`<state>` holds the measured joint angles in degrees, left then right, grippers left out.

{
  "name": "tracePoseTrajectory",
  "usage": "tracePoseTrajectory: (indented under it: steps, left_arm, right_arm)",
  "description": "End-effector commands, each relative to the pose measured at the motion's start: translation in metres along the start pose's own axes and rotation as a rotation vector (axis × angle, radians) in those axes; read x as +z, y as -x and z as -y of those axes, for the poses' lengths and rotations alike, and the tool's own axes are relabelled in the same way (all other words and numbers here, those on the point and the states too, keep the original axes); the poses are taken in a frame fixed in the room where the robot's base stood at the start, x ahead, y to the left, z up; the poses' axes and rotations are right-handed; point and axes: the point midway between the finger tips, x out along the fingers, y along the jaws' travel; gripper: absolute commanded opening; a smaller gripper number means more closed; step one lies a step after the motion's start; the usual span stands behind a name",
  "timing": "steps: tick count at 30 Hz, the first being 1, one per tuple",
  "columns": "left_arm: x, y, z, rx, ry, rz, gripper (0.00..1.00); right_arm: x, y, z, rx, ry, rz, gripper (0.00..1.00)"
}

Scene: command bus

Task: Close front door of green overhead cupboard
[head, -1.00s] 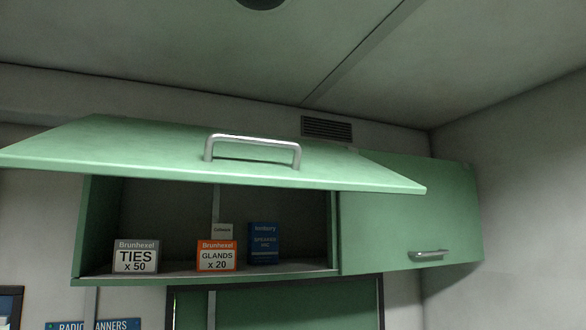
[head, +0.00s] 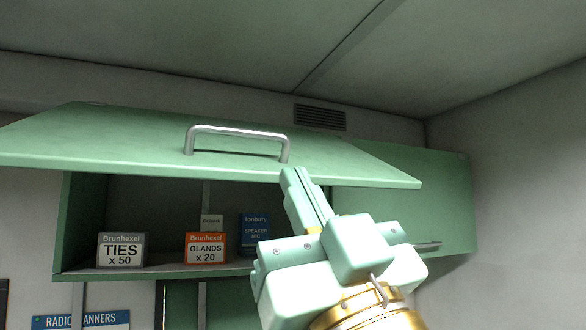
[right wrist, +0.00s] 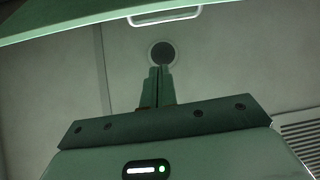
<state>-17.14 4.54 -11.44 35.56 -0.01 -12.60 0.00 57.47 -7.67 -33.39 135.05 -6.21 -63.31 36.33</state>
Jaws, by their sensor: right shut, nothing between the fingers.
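The green overhead cupboard (head: 64,225) hangs on the far wall. Its front door (head: 130,138) is swung up and open, hinged at the top, with a silver bar handle (head: 237,130) on its face. The door's edge (right wrist: 60,25) and handle (right wrist: 165,17) also show in the right wrist view. My right gripper (head: 291,175) is shut and empty. In the head view its fingertips overlap the door's lower edge, just below the handle's right end; I cannot tell if they touch. In the right wrist view the fingertips (right wrist: 160,70) appear apart from the door. My left gripper is not in view.
Inside the open cupboard stand a white TIES box (head: 122,252), an orange GLANDS box (head: 206,249) and a blue box (head: 255,230). A shut green door (head: 440,190) adjoins on the right. A vent (head: 320,117) sits above. The ceiling area is clear.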

Motion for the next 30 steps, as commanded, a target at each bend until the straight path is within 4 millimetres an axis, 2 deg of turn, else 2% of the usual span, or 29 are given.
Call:
tracePoseTrajectory:
  steps: [1, 2, 4, 8, 21, 22, 24, 30]
  left_arm:
    - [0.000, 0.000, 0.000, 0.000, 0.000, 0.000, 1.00]
    - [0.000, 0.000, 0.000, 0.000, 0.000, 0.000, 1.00]
    - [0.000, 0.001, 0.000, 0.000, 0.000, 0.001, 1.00]
    - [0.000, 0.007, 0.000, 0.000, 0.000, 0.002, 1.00]
    - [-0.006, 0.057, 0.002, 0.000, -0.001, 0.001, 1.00]
    - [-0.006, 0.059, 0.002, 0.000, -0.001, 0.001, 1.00]
    - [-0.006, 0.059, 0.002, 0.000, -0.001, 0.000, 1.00]
    - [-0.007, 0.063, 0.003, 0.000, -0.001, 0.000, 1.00]
  right_arm:
    - [-0.010, 0.010, -0.007, 0.026, -0.033, -0.006, 0.00]
    - [-0.009, 0.012, -0.011, 0.043, -0.051, 0.005, 0.00]
    - [-0.002, 0.009, -0.015, 0.067, -0.077, 0.036, 0.00]
    - [-0.002, -0.003, -0.016, 0.069, -0.093, 0.037, 0.00]
    - [0.000, -0.094, -0.022, 0.068, -0.088, 0.038, 0.00]
    - [0.004, -0.096, -0.022, 0.068, -0.089, 0.040, 0.00]
    - [0.019, -0.087, -0.021, 0.069, -0.088, 0.043, 0.00]
    - [0.037, -0.078, -0.018, 0.069, -0.091, 0.039, 0.00]
